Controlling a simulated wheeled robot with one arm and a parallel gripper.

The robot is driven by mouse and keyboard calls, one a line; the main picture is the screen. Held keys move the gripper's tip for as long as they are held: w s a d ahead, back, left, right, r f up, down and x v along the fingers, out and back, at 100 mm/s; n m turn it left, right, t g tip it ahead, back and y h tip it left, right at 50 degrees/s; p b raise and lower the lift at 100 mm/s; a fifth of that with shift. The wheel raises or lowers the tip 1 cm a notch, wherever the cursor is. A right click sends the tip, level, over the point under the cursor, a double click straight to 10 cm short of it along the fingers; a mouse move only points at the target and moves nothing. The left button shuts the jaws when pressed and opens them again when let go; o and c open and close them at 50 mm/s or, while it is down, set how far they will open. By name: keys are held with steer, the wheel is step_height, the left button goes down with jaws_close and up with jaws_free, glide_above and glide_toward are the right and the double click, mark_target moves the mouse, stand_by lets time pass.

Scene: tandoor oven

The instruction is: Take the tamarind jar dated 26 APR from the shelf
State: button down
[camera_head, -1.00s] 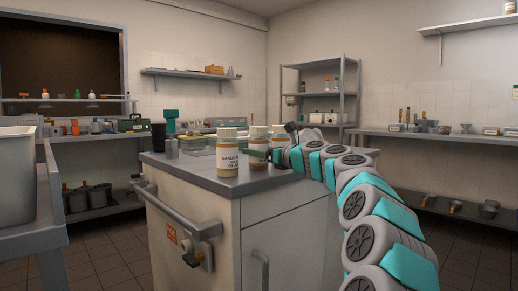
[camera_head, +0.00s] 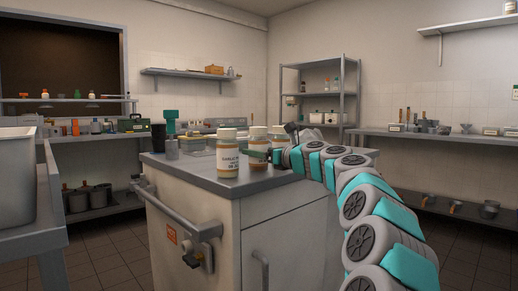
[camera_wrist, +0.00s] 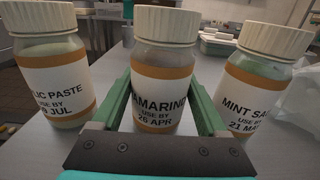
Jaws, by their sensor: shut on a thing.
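The tamarind jar (camera_wrist: 162,83) stands upright in the middle of the wrist view, with a cream lid, orange bands and a label reading "USE BY 26 APR". My gripper (camera_wrist: 162,105) has its green fingers on either side of this jar and is shut on it. In the head view the tamarind jar (camera_head: 258,145) is on the grey counter top, second from the left, with my gripper (camera_head: 262,155) at it from the right. I cannot tell whether its base is clear of the surface.
The garlic paste jar (camera_wrist: 50,85) stands close on the left and the mint sauce jar (camera_wrist: 248,90) close on the right. The grey counter top (camera_head: 215,180) is bare in front of the jars. Containers (camera_head: 192,143) and a green-topped bottle (camera_head: 171,130) stand behind.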

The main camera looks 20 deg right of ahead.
mark_target(265, 147)
steer(key=shift+r+p, duration=0.7)
steer(key=shift+p, duration=0.15)
steer(key=shift+p+v, duration=0.6)
steer(key=shift+v, duration=1.4)
steer(key=p+v, duration=0.5)
steer(key=v, duration=2.1)
